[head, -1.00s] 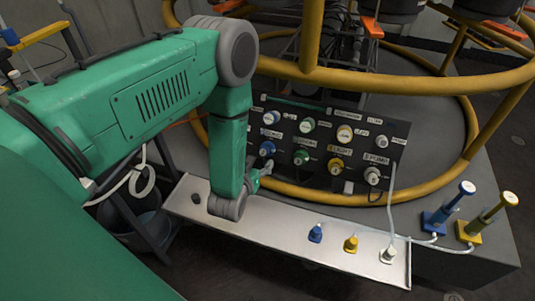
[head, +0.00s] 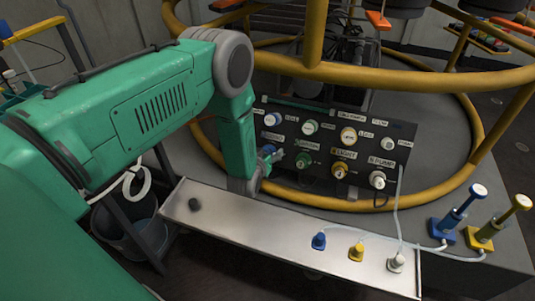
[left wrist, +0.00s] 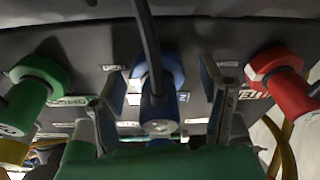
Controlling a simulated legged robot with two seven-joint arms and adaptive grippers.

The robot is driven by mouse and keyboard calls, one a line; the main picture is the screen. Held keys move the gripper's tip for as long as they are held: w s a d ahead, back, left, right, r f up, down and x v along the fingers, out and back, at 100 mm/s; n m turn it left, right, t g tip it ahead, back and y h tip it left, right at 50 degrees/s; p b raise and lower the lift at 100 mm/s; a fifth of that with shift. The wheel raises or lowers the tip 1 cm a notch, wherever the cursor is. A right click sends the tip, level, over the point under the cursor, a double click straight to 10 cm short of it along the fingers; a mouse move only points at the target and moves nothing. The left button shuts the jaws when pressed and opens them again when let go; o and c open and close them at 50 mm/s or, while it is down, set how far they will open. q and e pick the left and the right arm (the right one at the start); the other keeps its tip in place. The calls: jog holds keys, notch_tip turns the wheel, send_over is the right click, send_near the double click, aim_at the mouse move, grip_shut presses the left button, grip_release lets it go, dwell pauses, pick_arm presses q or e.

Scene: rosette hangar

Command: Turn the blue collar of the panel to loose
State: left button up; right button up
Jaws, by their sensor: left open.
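The dark panel (head: 325,128) stands tilted behind the metal tray, with labelled knobs in two rows. The blue collar (head: 267,149) is at the left end of its lower row, partly hidden by my left gripper (head: 273,158). In the left wrist view the blue collar (left wrist: 168,72) sits in the middle, around a blue plug with a dark cable across it. My left gripper (left wrist: 166,95) is open, with one finger on each side of the blue plug. I cannot tell whether either finger touches it. My right gripper is not in view.
A green collar (left wrist: 42,72) and a red collar (left wrist: 272,62) flank the blue one. The tray (head: 270,232) holds blue, yellow and white plugs at its right end. Yellow rails (head: 400,80) curve around the panel. Blue (head: 460,210) and yellow-based (head: 500,215) handles stand at right.

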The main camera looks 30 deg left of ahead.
pick_arm(q)
jog(key=c, duration=1.2)
jog(key=shift+o, duration=0.2)
jog(key=shift+n, duration=0.3)
jog(key=n+p, duration=0.1)
jog(key=n, duration=0.3)
jog(key=shift+s+g+y, duration=0.1)
jog(key=shift+g+y, duration=0.2)
jog(key=shift+y, duration=0.1)
jog(key=n, duration=0.5)
jog(key=shift+g+p, duration=0.3)
jog(key=n+g, duration=0.1)
jog(key=n, duration=0.3)
jog(key=shift+f+n, duration=0.1)
jog(key=shift+n, duration=0.2)
jog(key=shift+s+f+n+g, duration=0.1)
jog(key=shift+n+g, duration=0.3)
jog(key=shift+n, duration=1.9)
